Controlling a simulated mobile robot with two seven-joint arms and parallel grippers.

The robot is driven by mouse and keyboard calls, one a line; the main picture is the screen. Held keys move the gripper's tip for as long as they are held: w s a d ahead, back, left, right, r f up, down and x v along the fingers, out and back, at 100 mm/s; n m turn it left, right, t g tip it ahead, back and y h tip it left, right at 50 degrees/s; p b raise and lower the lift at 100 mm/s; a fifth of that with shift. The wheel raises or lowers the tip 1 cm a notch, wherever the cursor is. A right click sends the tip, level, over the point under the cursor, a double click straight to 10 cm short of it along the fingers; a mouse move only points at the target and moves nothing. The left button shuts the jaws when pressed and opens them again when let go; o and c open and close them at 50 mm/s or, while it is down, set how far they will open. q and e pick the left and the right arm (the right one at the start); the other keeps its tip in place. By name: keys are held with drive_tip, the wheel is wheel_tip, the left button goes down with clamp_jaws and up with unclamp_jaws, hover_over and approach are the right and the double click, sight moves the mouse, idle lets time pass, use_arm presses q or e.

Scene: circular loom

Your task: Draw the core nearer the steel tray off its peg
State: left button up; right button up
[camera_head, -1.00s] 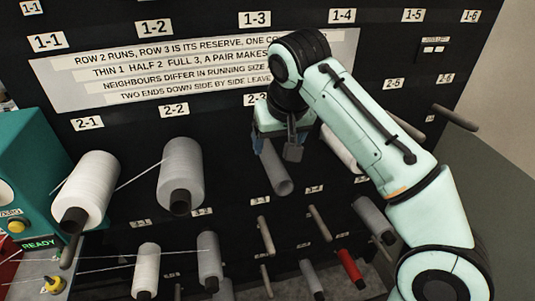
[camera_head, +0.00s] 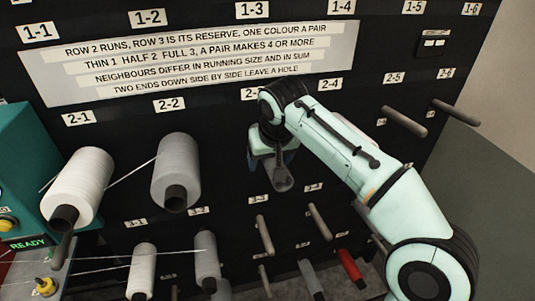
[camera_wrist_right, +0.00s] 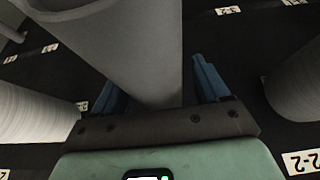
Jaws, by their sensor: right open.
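A bare grey core (camera_head: 282,182) sits at the 2-3 place on the black peg board, its open end facing me. My right gripper (camera_head: 274,160) is around it in the head view. In the right wrist view the core (camera_wrist_right: 145,45) runs between two blue fingers of the right gripper (camera_wrist_right: 150,88), which are apart. I cannot tell whether either finger touches it. The peg inside the core is hidden. Something pale behind my right arm near 2-4 is mostly covered. I cannot make out a steel tray. My left gripper is not in view.
Full white spools hang at 2-1 (camera_head: 80,185) and 2-2 (camera_head: 176,170), with threads running left. Smaller spools (camera_head: 141,270) and a red one (camera_head: 350,266) hang lower. Bare pegs stick out at right (camera_head: 404,121). A teal machine (camera_head: 30,160) stands at left.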

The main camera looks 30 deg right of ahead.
drive_tip(key=shift+r, duration=0.1)
drive_tip(key=c, duration=1.2)
drive_tip(key=shift+s, duration=0.1)
drive_tip(key=shift+s, duration=0.2)
